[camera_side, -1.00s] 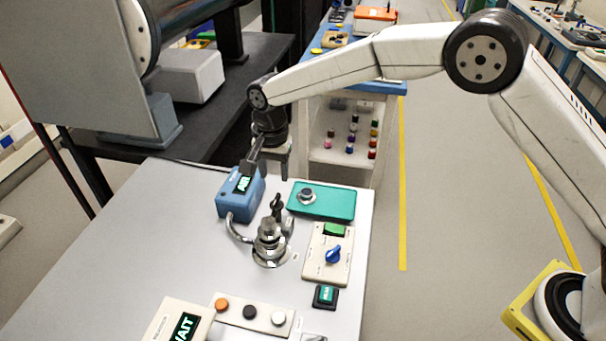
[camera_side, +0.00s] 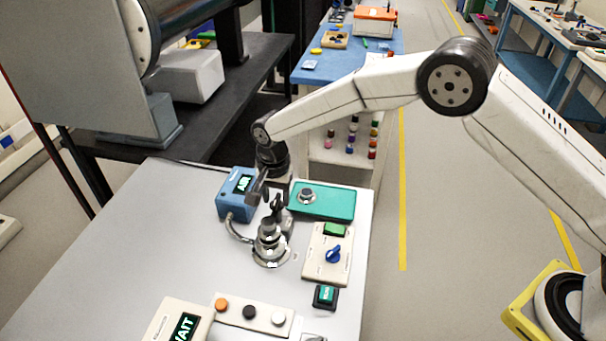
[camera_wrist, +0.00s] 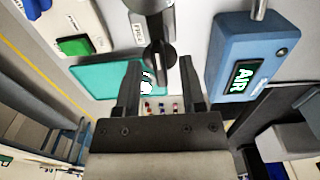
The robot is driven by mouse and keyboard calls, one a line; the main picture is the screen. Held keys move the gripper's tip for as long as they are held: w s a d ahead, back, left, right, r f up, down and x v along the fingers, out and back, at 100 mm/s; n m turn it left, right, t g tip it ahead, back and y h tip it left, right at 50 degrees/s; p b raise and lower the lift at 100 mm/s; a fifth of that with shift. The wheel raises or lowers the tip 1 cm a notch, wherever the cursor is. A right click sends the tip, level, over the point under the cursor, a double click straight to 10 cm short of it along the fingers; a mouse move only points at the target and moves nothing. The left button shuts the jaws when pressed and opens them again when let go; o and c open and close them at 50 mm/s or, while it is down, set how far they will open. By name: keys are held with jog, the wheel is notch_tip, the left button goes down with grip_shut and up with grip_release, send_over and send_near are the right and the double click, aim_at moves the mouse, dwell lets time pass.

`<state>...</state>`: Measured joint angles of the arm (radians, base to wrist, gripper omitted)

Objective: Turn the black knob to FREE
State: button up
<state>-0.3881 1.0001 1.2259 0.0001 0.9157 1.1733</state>
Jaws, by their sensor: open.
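The black knob (camera_side: 277,204) stands up on the grey bench beside the shiny metal fitting. In the wrist view the black knob (camera_wrist: 157,54) shows as a dark round body with a narrow grip bar. A small plate with lettering (camera_wrist: 138,33) lies beside it; I cannot read the letters surely. In the wrist view my gripper (camera_wrist: 159,72) is open, one finger on each side of the knob's line, with no clear contact. The side view partly hides the knob behind the jaws.
A blue box reading AIR (camera_side: 236,186) stands close to the left. A teal panel (camera_side: 335,201) lies to the right, with a cream panel with a blue knob (camera_side: 318,262) nearer. A button strip (camera_side: 234,310) and a WAIT display (camera_side: 184,326) stand in front.

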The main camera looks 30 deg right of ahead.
grip_shut()
